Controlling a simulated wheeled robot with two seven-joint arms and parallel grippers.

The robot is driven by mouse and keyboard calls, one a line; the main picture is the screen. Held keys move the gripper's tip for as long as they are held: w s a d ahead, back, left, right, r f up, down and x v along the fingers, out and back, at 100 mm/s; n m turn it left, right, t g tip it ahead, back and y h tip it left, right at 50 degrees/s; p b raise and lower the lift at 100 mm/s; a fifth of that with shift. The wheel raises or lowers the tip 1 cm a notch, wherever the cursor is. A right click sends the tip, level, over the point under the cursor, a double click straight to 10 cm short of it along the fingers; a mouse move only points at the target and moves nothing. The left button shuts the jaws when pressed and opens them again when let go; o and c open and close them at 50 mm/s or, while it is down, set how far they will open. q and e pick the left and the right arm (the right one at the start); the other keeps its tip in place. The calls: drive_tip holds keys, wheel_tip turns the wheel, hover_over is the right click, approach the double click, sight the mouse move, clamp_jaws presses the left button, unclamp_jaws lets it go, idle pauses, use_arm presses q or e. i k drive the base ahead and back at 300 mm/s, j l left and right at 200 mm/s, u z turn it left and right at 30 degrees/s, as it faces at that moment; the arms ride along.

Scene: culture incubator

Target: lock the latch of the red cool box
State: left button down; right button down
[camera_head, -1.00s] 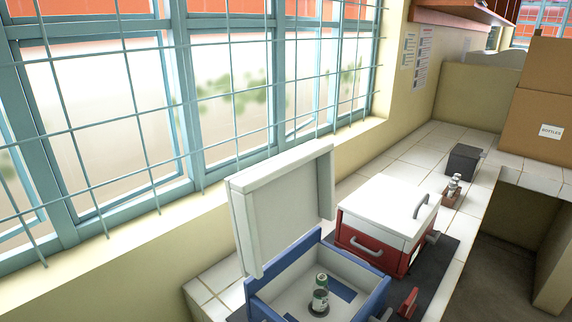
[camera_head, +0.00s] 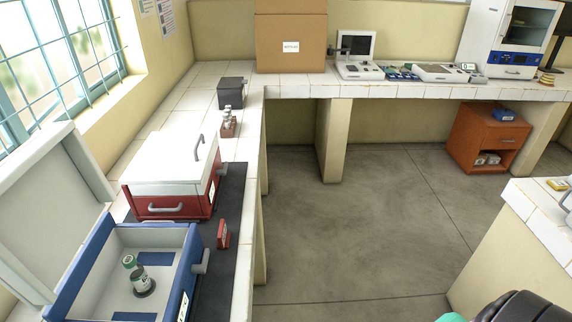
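The red cool box (camera_head: 170,207) stands on a dark mat on the tiled counter at the left. Its white lid (camera_head: 172,160) lies down on the body and looks closed, with a grey handle on top. A grey bar handle shows on the red face towards me. A small grey latch part (camera_head: 218,169) sticks out on its right side, near a white label. The view is too small to tell whether the latch is locked. Neither of my grippers can be made out in the head view.
A blue cool box (camera_head: 189,263) stands open in front of the red one, a vial (camera_head: 139,277) inside. A small red block (camera_head: 223,235) stands on the mat (camera_head: 231,205). A dark grey box (camera_head: 231,92) and cardboard boxes (camera_head: 290,45) are behind. Open floor (camera_head: 350,230) lies right of the counter.

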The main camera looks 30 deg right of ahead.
sight(219, 173)
drive_tip(key=z, duration=0.5)
drive_tip(key=l, duration=0.55)
drive_tip(key=i+l+u, duration=0.15)
drive_tip(key=l, duration=0.25)
drive_tip(key=i+l+u, duration=0.15)
drive_tip(key=l, duration=0.3)
drive_tip(key=l+u, duration=0.15)
drive_tip(key=l, duration=0.3)
drive_tip(key=i+l+u, duration=0.15)
drive_tip(key=l, duration=0.3)
drive_tip(key=i+l+u, duration=0.15)
drive_tip(key=i+l, duration=0.35)
drive_tip(key=i+l+u, duration=0.15)
drive_tip(key=i+l, duration=0.3)
drive_tip(key=l, duration=0.15)
